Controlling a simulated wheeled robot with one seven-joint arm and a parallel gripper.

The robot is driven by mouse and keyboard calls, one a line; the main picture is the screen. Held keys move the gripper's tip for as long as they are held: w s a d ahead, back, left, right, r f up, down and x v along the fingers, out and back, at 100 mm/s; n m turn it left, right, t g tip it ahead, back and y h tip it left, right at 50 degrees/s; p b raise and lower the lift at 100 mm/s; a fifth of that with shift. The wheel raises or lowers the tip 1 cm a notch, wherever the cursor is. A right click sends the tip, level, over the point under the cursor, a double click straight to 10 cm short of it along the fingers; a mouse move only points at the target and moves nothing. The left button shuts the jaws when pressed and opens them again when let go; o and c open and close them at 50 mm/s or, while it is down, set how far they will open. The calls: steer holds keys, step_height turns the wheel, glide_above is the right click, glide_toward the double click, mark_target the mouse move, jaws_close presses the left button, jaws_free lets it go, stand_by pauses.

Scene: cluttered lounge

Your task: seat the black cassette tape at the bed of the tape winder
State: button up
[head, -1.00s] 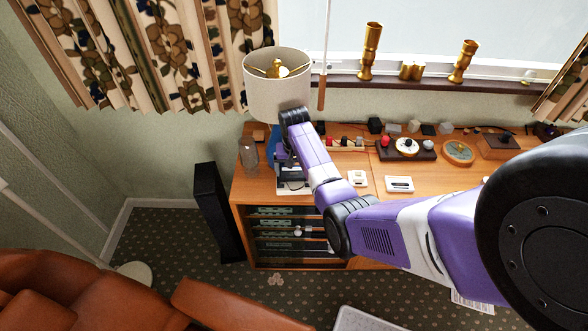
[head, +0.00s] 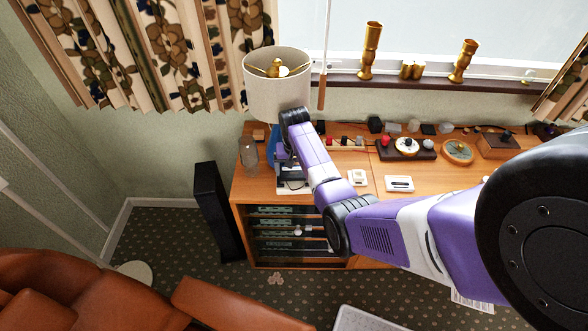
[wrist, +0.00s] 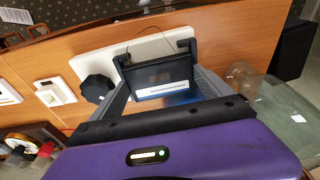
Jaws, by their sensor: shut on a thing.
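The black cassette tape (wrist: 160,77), with a white label strip, is between the two grey fingers of my gripper (wrist: 165,84) in the wrist view. My gripper is shut on it. The tape winder has a pale flat base (wrist: 98,64) and a dark lobed knob (wrist: 97,88) to the left of the cassette. The cassette is over the base; I cannot tell whether it touches the bed.
A lamp (head: 278,90) stands behind my wrist, and a clear glass (head: 249,155) is to its left. Two small white items (head: 357,178) (head: 399,184) lie to the right on the wooden cabinet top (head: 440,183). Several knobbed devices stand further back.

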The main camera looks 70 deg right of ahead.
steer(key=shift+f, duration=0.35)
steer(key=shift+r, duration=0.1)
steer(key=shift+r+p, duration=0.35)
steer(key=shift+p, duration=0.05)
steer(key=shift+s+p, duration=0.1)
steer(key=shift+p, duration=0.25)
stand_by(1.5)
steer(key=shift+f+b, duration=0.35)
steer(key=shift+f, duration=0.15)
steer(key=shift+r, duration=0.25)
steer(key=shift+r+p, duration=0.25)
steer(key=shift+p, duration=0.1)
stand_by(1.6)
steer(key=o, duration=1.1)
